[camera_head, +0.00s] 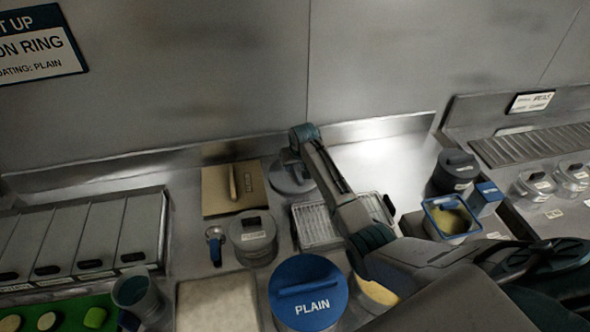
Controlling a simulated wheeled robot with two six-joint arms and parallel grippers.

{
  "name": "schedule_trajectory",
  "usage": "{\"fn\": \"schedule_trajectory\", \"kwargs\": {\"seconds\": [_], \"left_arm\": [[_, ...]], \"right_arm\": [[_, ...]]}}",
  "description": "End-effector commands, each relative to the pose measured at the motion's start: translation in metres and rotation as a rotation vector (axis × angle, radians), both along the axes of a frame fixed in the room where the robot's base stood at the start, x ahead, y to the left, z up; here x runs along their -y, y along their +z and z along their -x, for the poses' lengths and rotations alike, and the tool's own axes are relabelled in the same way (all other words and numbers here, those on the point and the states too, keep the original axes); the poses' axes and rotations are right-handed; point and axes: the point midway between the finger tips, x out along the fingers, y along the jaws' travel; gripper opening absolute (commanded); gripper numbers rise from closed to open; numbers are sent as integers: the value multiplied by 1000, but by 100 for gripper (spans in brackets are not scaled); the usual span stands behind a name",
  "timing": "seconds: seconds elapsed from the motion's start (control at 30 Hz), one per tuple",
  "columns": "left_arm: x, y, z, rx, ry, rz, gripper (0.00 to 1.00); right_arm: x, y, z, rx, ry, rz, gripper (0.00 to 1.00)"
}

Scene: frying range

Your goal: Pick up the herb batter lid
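My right arm comes in from the lower right, and its far end hangs over a round grey lid (293,182) at the back of the counter. My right gripper (289,158) is small and partly hidden by its own wrist there. It is at or just above the lid's handle; I cannot tell whether it touches or how its fingers stand. No label on this lid is readable, so I cannot confirm it is the herb batter lid. Another grey lidded pot (253,238) with a dark handle and label stands in front. My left gripper is out of view.
A blue lid marked PLAIN (309,292) is in front. A dark-lidded pot (455,172) and blue-rimmed container (452,216) stand right.

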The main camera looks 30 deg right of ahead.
Motion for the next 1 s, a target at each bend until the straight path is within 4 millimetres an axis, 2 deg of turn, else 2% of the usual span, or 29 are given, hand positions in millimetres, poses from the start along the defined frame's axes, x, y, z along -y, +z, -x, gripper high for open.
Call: {"fn": "schedule_trajectory", "kwargs": {"seconds": [0.2,0.87,1.0], "left_arm": [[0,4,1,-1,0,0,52],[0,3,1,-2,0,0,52],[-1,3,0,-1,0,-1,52]], "right_arm": [[1,-12,-4,-1,1,0,40],[1,-16,-4,1,1,1,40],[1,-15,-4,1,1,1,12]]}}
